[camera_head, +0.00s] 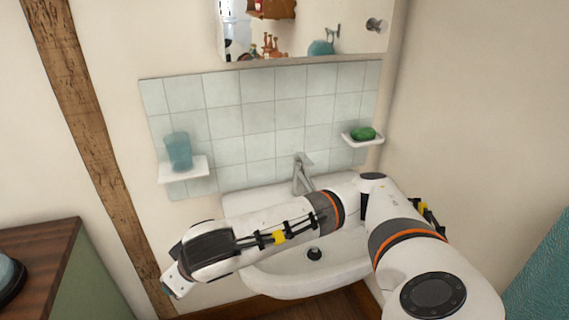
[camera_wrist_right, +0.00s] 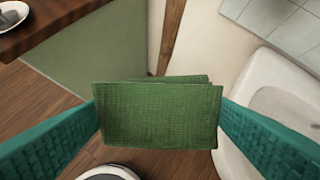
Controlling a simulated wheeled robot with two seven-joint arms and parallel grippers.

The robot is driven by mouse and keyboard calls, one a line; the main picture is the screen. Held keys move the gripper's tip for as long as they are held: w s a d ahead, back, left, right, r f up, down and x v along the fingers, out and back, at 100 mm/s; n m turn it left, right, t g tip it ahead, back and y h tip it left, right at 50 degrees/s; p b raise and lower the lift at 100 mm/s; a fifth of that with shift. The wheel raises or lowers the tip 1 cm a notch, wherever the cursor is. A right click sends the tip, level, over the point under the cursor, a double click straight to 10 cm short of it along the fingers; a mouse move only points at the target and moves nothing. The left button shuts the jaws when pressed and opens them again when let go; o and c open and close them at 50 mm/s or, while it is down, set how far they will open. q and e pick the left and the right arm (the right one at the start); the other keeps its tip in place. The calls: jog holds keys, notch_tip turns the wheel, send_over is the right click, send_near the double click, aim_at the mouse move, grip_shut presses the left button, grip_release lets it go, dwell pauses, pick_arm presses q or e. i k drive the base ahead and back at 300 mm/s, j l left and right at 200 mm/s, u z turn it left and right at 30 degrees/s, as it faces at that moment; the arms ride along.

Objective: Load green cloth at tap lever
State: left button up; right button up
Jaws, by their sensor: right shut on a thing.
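A folded green cloth (camera_wrist_right: 158,118) is held between the two teal fingers of my right gripper (camera_wrist_right: 158,110) in the right wrist view. The gripper is shut on the cloth, with one finger at each side edge. In the head view my right arm reaches leftward across the front of the basin, and its hand end is low at the left; the cloth is not visible there. The chrome tap (camera_head: 302,174) stands at the back of the basin, with its lever (camera_head: 303,158) on top. The cloth is apart from the tap. My left gripper is not in view.
The white basin (camera_head: 262,276) is partly covered by my arm; its rim also shows in the right wrist view (camera_wrist_right: 257,100). A left shelf (camera_head: 186,172) holds a blue tumbler (camera_head: 178,149). A right dish (camera_head: 352,141) holds green soap (camera_head: 363,133). A wooden-topped cabinet (camera_head: 45,243) stands left.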

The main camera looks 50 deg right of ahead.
aim_at(300, 158)
jog(key=j+z, duration=0.15)
jog(key=z, duration=0.25)
jog(key=j+z, duration=0.2)
jog(key=z, duration=0.15)
jog(key=j+z, duration=0.2)
jog(key=z, duration=0.2)
jog(key=j+z, duration=0.2)
jog(key=z, duration=0.15)
